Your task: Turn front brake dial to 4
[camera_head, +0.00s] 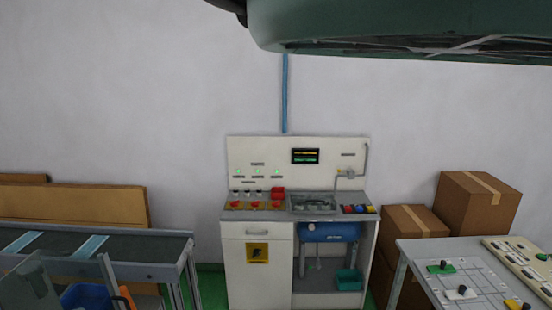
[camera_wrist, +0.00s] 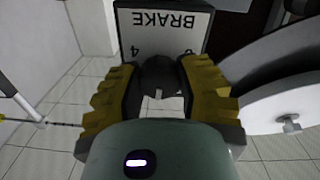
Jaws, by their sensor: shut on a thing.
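In the wrist view, a white plate (camera_wrist: 165,45) reads BRAKE upside down, with a 4 at its lower left and another mark, partly hidden, at its lower right. A dark round dial (camera_wrist: 158,76) sits just below these marks. My gripper (camera_wrist: 158,69) has a yellow-and-black finger on each side of the dial and is shut on it. The head view does not show the dial or my gripper's fingers.
In the wrist view, a large pale disc (camera_wrist: 280,95) is close on the right, and a thin rod (camera_wrist: 22,108) is at the left. In the head view, a control cabinet (camera_head: 258,275) stands by the wall between a conveyor (camera_head: 150,271) and a table (camera_head: 420,265).

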